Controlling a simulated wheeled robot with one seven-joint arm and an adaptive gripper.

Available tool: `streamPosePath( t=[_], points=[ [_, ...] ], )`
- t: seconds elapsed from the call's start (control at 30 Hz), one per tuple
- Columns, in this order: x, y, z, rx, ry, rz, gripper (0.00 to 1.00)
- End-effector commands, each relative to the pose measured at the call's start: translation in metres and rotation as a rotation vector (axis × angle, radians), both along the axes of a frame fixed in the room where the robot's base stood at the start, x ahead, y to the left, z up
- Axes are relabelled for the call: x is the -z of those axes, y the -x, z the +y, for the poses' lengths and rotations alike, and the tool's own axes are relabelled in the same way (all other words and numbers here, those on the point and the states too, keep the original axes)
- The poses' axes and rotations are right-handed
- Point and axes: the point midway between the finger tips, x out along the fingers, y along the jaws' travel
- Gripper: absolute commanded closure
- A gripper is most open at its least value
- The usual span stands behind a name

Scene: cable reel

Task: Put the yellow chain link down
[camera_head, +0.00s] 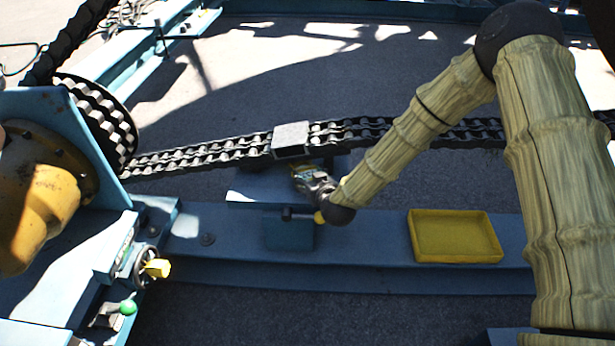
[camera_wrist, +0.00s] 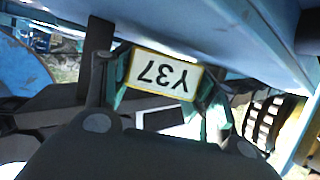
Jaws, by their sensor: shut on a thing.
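In the wrist view, a small plate with a yellow rim and a white face marked "Y37", seen upside down, sits between my fingers; I take it as the yellow chain link (camera_wrist: 156,76). My gripper (camera_wrist: 160,88) is shut on it, with one finger on each side. In the head view, my gripper (camera_head: 303,175) is just below the black roller chain (camera_head: 215,152) and the pale block on it, above the blue frame. The link is mostly hidden there; only a yellowish bit shows at the fingertips.
An empty yellow tray (camera_head: 455,238) lies on the blue beam (camera_head: 370,232) right of my gripper. A pale block (camera_head: 291,138) sits on the chain. A toothed reel (camera_head: 103,120) and a yellow motor-like part (camera_head: 40,215) stand at the left. A yellow knob (camera_head: 158,268) is at lower left.

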Motion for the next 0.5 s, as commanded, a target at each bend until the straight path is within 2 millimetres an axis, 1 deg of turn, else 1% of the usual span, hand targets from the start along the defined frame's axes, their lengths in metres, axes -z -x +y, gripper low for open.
streamPosePath(
  t=[0.03, 0.1, 0.17, 0.5],
  points=[
    [0.0006, -0.0084, 0.0032, 0.001, -0.001, -0.003, 0.81],
    [0.0002, -0.0167, 0.0068, 0.001, -0.001, -0.003, 0.81],
    [0.007, -0.015, 0.0062, 0.002, -0.001, 0.001, 0.81],
    [0.0063, -0.0146, 0.0065, 0.0, 0.0, -0.001, 0.81]
  ],
)
